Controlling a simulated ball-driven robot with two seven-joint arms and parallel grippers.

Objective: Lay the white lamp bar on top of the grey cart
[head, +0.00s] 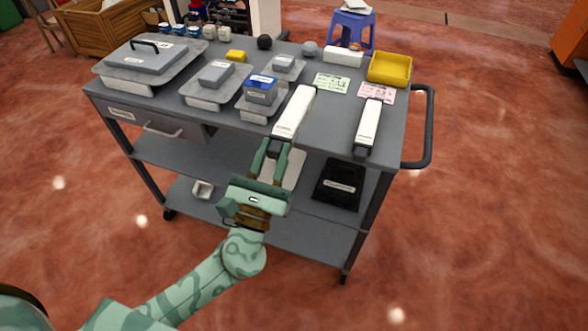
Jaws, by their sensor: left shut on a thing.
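The grey cart (225,134) fills the middle of the head view. A long white bar (294,112) with a dark near end lies over the cart's top at the front edge, its near end past the edge. My left gripper (273,150) is shut on that dark near end. A second, similar white bar (369,122) with a dark end lies farther right on the top. The labels are too small to read, so I cannot tell by text which is the lamp bar. I cannot tell whether the held bar touches the top. My right gripper is not in view.
Grey trays with lidded boxes (215,74) and a blue-topped box (261,88) crowd the top's left and middle. A yellow bin (389,68), a green card (332,83) and a pink card (377,92) are at right. Bare top shows between the two bars.

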